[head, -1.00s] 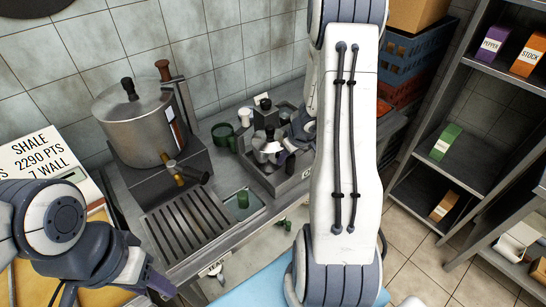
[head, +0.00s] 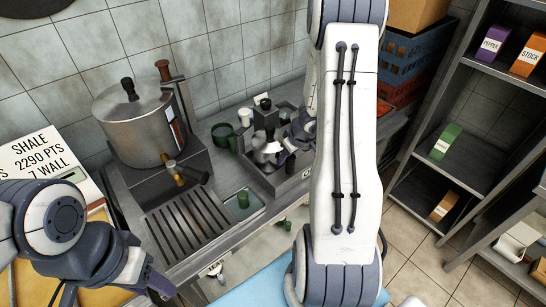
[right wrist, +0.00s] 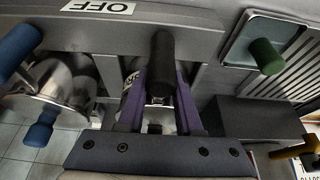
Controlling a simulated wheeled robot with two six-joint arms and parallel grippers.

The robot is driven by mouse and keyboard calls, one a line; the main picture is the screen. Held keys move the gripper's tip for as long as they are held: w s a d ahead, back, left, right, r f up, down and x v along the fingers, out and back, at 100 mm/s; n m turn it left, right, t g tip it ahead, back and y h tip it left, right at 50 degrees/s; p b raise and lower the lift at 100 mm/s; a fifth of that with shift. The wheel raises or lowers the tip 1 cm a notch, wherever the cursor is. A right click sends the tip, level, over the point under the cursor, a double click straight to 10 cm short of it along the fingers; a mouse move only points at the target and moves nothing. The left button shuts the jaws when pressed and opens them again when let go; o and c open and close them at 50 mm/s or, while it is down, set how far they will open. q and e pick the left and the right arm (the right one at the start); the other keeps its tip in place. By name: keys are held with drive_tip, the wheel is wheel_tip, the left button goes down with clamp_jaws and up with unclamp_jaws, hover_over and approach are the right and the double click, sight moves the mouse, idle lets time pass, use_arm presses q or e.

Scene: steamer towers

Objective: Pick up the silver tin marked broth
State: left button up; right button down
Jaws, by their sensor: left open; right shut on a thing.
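I cannot make out a silver tin with a readable broth marking in either view. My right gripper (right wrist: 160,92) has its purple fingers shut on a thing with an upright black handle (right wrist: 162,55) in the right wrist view. My left gripper (head: 160,287) is open and empty at the lower left.
A large steel pot (head: 140,120) stands on a burner base beside a drain grate (head: 190,222). A silver kettle (head: 266,150) and green cups (head: 224,135) are close by. A shelf unit (head: 470,170) with several labelled boxes stands at the right.

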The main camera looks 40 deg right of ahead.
drive_tip(key=shift+r, duration=0.15)
drive_tip(key=shift+w+r+p, duration=0.1)
drive_tip(key=shift+r+p, duration=0.75)
drive_tip(key=shift+r, duration=1)
drive_tip(key=s+d+r+b, duration=0.1)
drive_tip(key=s+d+r, duration=0.5)
drive_tip(key=s, duration=0.4)
drive_tip(key=shift+r+b, duration=0.35)
drive_tip(key=shift+r, duration=0.2)
idle(0.9)
